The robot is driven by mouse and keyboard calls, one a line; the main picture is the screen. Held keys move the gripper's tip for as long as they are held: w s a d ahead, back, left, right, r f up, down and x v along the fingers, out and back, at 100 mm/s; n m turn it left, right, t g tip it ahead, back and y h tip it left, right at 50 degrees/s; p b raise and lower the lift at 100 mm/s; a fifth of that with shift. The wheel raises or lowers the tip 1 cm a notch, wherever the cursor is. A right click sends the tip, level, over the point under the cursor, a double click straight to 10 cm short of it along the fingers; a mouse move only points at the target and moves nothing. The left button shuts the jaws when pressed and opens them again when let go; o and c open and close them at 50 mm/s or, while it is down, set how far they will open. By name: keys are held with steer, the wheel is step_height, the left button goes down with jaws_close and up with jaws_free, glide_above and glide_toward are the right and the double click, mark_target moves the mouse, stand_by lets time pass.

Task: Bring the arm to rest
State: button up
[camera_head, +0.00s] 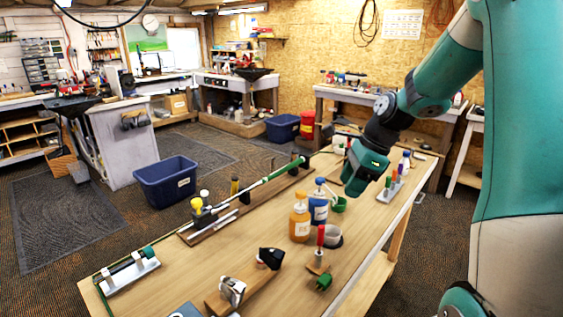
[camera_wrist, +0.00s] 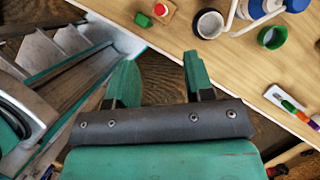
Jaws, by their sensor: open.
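My gripper (camera_head: 363,170) is teal and hangs over the right side of the wooden workbench (camera_head: 238,247) in the head view. In the wrist view my gripper (camera_wrist: 158,80) has its two green fingers apart with nothing between them. Dark floor shows between and beyond the fingers, and the bench edge lies just past them. My teal arm comes down to it from the upper right. A golf club with a green grip (camera_head: 275,177) lies in a wooden holder on the bench, apart from my gripper.
An orange bottle (camera_head: 299,222), a blue bottle (camera_head: 319,207), a grey cup (camera_head: 329,236) and a green cup (camera_head: 338,204) stand on the bench. They are near my gripper in the picture. A rack of coloured markers (camera_head: 391,187) stands to its right. A blue bin (camera_head: 166,182) is on the floor.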

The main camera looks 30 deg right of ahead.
steer(key=s+a+r+n+g+b, duration=0.1)
steer(key=s+a+n, duration=0.2)
steer(key=a+n, duration=0.55)
steer(key=s+a+r+n+b, duration=0.2)
steer(key=s+a+n, duration=0.2)
steer(key=a+n, duration=0.5)
steer(key=s+a+n+g+b, duration=0.1)
steer(key=s+a+n, duration=0.9)
steer(key=s+n, duration=0.2)
steer(key=shift+f+n, duration=0.45)
steer(key=shift+n, duration=0.5)
